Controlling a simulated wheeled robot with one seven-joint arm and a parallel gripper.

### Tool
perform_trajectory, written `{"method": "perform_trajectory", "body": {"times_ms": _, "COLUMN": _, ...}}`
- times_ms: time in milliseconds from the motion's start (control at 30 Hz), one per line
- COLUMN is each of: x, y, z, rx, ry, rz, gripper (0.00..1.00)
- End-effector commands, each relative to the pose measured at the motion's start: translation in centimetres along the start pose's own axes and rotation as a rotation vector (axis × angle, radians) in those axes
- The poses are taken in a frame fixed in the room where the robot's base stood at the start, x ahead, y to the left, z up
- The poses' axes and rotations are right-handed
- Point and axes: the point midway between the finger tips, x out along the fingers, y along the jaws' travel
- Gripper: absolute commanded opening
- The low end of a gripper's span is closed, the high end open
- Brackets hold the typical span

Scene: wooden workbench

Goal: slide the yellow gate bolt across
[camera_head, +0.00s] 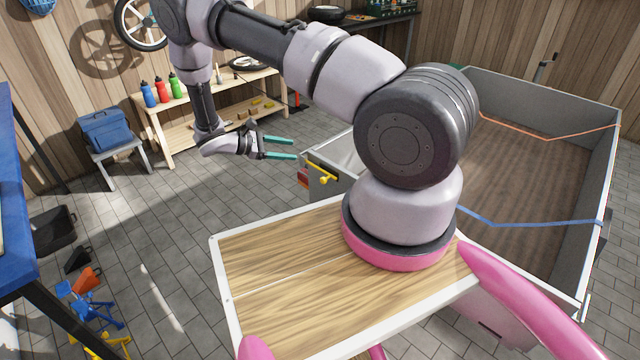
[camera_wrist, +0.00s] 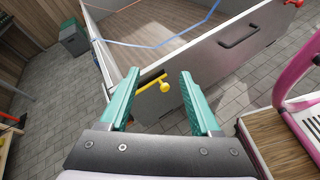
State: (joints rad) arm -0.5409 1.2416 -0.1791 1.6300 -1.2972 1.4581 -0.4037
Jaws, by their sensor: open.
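The yellow gate bolt (camera_head: 322,177) is a short rod with a round knob, set on the near corner of a grey trailer box (camera_head: 481,74). In the wrist view the bolt (camera_wrist: 153,84) shows between my two teal fingers, farther off than their tips, with its knob at the right end. My gripper (camera_head: 292,148) is open and empty, to the left of the bolt and apart from it in the head view. It also shows in the wrist view (camera_wrist: 159,72). Part of the trailer's near side is hidden behind my arm in the head view.
The trailer's end panel has a dark handle (camera_wrist: 239,37), and a blue strap (camera_head: 530,223) crosses the box. A wooden bench (camera_head: 205,107) with bottles stands behind my gripper. A blue toolbox (camera_head: 104,129) sits on a stool at left. Open paved floor lies left of the trailer.

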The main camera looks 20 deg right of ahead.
Motion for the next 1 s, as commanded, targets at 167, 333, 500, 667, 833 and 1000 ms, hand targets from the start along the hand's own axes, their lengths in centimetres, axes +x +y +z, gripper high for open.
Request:
{"method": "perform_trajectory", "body": {"times_ms": 167, "x": 3.6, "y": -3.6, "z": -6.9, "rx": -0.196, "ry": -0.133, "rz": 0.203, "gripper": 0.64}}
{"method": "perform_trajectory", "body": {"times_ms": 333, "x": 6.4, "y": -6.5, "z": -11.4, "rx": -0.334, "ry": -0.224, "rz": 0.363, "gripper": 0.64}}
{"method": "perform_trajectory", "body": {"times_ms": 500, "x": 8.1, "y": -8.3, "z": -13.6, "rx": -0.409, "ry": -0.271, "rz": 0.453, "gripper": 0.64}}
{"method": "perform_trajectory", "body": {"times_ms": 667, "x": 9.0, "y": -8.4, "z": -14.0, "rx": -0.427, "ry": -0.284, "rz": 0.475, "gripper": 0.64}}
{"method": "perform_trajectory", "body": {"times_ms": 833, "x": 11.2, "y": -7.2, "z": -13.5, "rx": -0.426, "ry": -0.284, "rz": 0.471, "gripper": 0.64}}
{"method": "perform_trajectory", "body": {"times_ms": 1000, "x": 14.1, "y": -5.5, "z": -12.9, "rx": -0.425, "ry": -0.284, "rz": 0.47, "gripper": 0.64}}
